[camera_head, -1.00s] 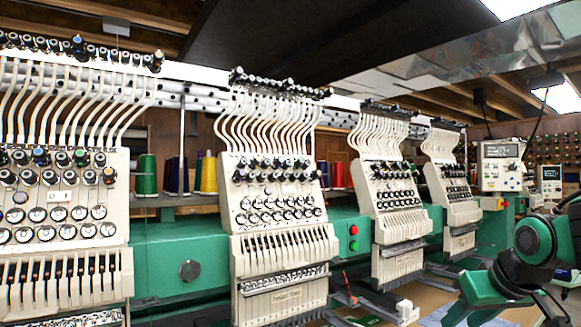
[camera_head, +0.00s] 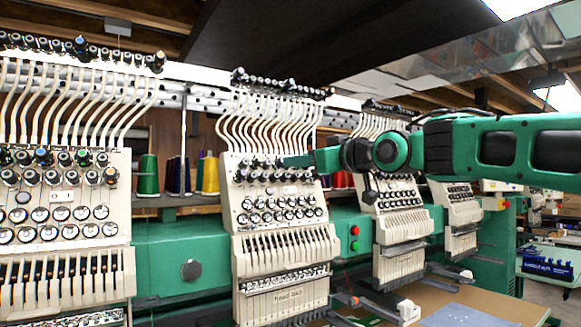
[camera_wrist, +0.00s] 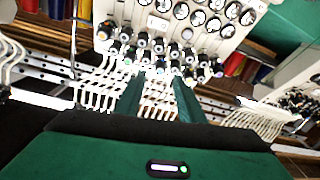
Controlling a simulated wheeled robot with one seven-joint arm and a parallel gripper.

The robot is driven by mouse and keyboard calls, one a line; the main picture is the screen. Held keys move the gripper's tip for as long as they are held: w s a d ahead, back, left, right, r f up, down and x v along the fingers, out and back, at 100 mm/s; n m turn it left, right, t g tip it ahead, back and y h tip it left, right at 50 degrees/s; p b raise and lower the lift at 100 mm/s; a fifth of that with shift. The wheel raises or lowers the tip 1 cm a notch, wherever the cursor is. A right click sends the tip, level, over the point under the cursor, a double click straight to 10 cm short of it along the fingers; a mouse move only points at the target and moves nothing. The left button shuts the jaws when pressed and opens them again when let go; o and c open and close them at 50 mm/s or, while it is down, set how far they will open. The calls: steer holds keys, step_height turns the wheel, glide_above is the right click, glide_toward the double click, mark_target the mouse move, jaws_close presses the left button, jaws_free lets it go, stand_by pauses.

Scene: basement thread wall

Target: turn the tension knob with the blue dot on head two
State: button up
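Head two (camera_head: 281,205) is the second cream embroidery head from the left in the head view, with rows of dark tension knobs (camera_head: 262,177) on its upper panel. My gripper (camera_head: 288,161) reaches in from the right, its green fingers level with the upper knob row. In the wrist view the picture is upside down; the two green fingers of my gripper (camera_wrist: 156,82) stand apart, pointing at a row of dark-and-silver knobs (camera_wrist: 158,47). The gap between them holds no knob that I can make out. Small coloured dots show on some knobs; which is blue is too small to tell.
Head one (camera_head: 62,215) stands at the left, with a third head (camera_head: 403,227) right of head two. White thread tubes (camera_head: 262,115) rise above head two. Coloured thread cones (camera_head: 208,175) stand behind. Red and green buttons (camera_head: 354,238) sit on the green beam between heads two and three.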

mark_target(281, 161)
steer(key=shift+x, duration=2.85)
jaws_close()
steer(key=shift+d, duration=0.15)
